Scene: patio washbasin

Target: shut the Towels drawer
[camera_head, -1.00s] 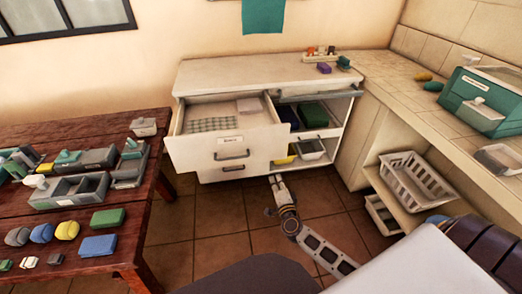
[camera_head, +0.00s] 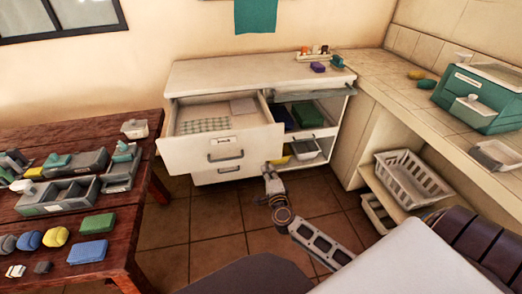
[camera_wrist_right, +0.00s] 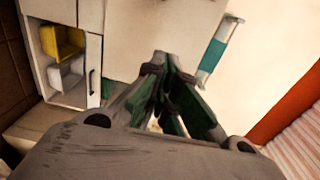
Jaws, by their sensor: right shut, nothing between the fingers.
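The open drawer (camera_head: 200,153) is the upper one in the white cabinet (camera_head: 245,70). It is pulled well out, with a handle and a small label on its front; the label is too small to read here. A pale patterned item and a folded light cloth lie inside it. My right gripper (camera_head: 268,168) is shut and empty, low in front of the cabinet, near the right lower corner of the drawer front. I cannot tell whether it touches it. The shut fingers also show in the right wrist view (camera_wrist_right: 172,85). My left gripper is not in view.
A lower drawer (camera_head: 217,175) looks shut. Open shelves right of the drawers hold a green item (camera_head: 306,115) and a white bin (camera_head: 304,150). A wooden table (camera_head: 120,228) stands at left, a tiled counter (camera_head: 410,105) at right. Tiled floor lies between.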

